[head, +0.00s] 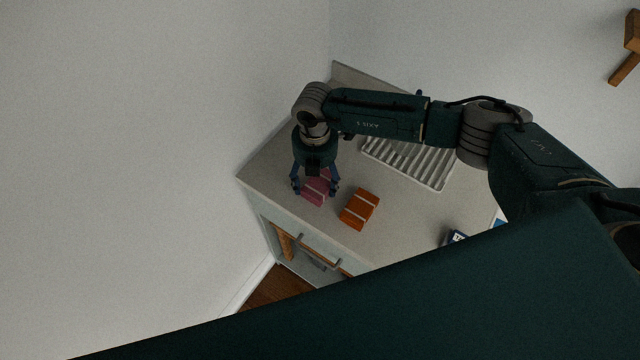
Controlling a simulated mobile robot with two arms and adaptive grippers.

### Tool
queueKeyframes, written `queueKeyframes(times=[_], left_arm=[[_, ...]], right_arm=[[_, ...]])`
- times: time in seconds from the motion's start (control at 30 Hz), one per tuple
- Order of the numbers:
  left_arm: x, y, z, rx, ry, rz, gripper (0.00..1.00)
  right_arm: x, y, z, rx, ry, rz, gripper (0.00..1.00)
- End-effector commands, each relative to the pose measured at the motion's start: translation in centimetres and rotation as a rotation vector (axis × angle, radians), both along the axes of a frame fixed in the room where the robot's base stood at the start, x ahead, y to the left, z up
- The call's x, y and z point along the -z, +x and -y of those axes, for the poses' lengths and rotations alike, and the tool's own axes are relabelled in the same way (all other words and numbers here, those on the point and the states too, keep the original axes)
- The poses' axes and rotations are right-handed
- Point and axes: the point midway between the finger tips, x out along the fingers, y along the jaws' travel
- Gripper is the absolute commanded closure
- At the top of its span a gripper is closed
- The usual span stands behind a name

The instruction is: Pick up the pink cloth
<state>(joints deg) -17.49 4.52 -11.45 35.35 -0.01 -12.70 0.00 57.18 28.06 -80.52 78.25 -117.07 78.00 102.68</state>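The pink cloth (314,191) lies folded on the light countertop, near its front left edge, with a pale stripe across it. My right gripper (316,190) points down over the cloth, its blue fingers spread apart on either side of it. The gripper covers the cloth's back part. I cannot tell whether the fingertips touch the cloth or the counter. My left gripper is not in view.
An orange folded cloth (360,208) lies just right of the pink one. A white ribbed rack (408,163) stands behind. Walls close in behind and left.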

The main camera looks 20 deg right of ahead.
Motion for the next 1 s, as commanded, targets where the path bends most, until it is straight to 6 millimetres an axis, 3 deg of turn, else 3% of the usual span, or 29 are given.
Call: queueKeyframes(times=[0.07, 0.47, 0.63, 0.77, 1.0], left_arm=[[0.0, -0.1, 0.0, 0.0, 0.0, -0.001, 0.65], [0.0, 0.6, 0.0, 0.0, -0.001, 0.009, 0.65], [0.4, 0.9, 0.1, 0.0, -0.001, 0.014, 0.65], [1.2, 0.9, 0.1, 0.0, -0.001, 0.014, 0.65], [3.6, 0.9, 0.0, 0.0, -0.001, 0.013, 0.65]], right_arm=[[0.0, 0.0, 0.0, 0.0, 0.0, 0.0, 0.54], [-0.2, 0.0, 0.0, 0.001, 0.001, 0.001, 0.55], [-1.3, 0.1, 0.0, 0.001, 0.002, 0.002, 0.55], [-3.4, 0.2, 0.0, -0.001, 0.002, 0.006, 0.55], [-9.9, 0.3, 0.0, -0.001, 0.003, 0.008, 0.55]])
